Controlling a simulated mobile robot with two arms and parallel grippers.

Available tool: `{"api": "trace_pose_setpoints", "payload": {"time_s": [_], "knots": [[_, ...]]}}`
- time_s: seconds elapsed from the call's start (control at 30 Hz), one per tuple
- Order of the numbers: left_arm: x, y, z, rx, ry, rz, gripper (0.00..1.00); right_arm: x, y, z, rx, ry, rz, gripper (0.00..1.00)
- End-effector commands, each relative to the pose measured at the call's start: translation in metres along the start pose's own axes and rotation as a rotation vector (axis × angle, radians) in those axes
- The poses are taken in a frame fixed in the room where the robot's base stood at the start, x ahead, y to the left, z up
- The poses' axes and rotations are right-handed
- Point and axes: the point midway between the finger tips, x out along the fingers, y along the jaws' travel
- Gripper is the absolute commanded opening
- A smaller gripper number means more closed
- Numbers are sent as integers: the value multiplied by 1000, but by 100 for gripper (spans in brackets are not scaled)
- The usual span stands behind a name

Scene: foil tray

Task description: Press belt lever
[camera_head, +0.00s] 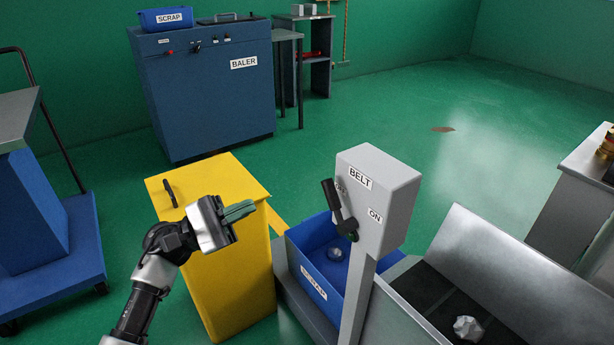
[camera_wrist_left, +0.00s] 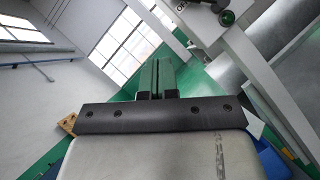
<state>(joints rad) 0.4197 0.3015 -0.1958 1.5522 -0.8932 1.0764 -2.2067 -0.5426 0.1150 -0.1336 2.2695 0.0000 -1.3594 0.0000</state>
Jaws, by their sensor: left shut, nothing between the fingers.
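The belt lever (camera_head: 336,208) is a black handle on the side of a grey control box (camera_head: 390,184) labelled BELT and ON, on a grey post. The lever tilts up and to the left, away from the ON label. My left gripper (camera_head: 239,211) is shut and empty, to the left of the lever and apart from it, above the front of the yellow cabinet. In the left wrist view the shut fingers (camera_wrist_left: 157,76) show in the middle, and part of the control box (camera_wrist_left: 196,14) with a round dark knob (camera_wrist_left: 227,18) shows at the top right. My right gripper is not in view.
A yellow cabinet (camera_head: 236,283) stands under my left gripper. A blue SCRAP bin (camera_head: 312,284) with a crumpled foil ball (camera_head: 335,252) is behind the post. A conveyor (camera_head: 425,290) with another foil ball (camera_head: 467,328) lies right. The blue baler (camera_head: 208,100) stands at the back.

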Motion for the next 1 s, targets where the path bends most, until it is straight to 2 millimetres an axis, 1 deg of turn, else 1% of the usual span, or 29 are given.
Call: {"api": "trace_pose_setpoints", "payload": {"time_s": [0.03, 0.1, 0.2, 0.53, 0.67, 0.77, 0.87, 1.0], "knots": [[1, 5, 0, 67, 1, -40, 0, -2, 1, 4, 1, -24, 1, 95], [0, 6, -1, 140, -2, -85, 0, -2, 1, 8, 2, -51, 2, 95], [-1, 8, -2, 198, -6, -121, 0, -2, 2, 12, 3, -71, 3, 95], [-1, 7, -3, 214, -8, -130, 0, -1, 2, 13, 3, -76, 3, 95], [4, 6, -2, 213, -9, -129, 0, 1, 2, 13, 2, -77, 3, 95], [16, 5, -2, 213, -12, -129, 0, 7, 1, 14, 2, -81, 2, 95], [34, 4, -1, 213, -13, -129, 0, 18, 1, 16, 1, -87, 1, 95], [65, 0, -1, 212, -13, -129, 0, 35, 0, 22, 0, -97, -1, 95]]}}
